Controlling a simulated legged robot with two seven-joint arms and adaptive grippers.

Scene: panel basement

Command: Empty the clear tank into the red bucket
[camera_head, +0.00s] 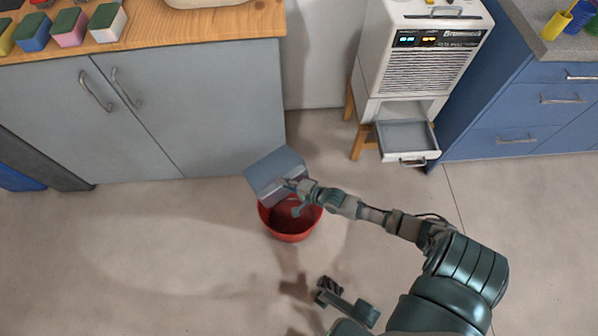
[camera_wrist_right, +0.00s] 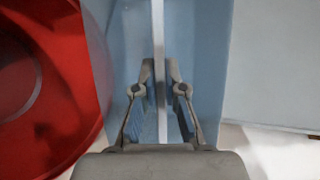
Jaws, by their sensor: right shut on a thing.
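The clear tank (camera_head: 273,172), a bluish see-through box, is tilted over the red bucket (camera_head: 290,232) on the floor in the head view. My right gripper (camera_head: 289,186) is shut on the tank's edge and holds it up. In the right wrist view, the gripper's fingers (camera_wrist_right: 160,85) straddle a thin pale wall of the tank (camera_wrist_right: 200,60), with the bucket (camera_wrist_right: 60,90) close at the left. The tank and my gripper hide part of the bucket's opening. I cannot tell whether water is in the tank or bucket.
A white dehumidifier (camera_head: 430,70) with a pulled-out drawer (camera_head: 405,138) stands on wooden legs at the back right. Grey cabinets (camera_head: 200,110) and blue drawers (camera_head: 530,110) line the back. Coloured sponges (camera_head: 72,27) lie on the wooden counter. Floor left of the bucket is clear.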

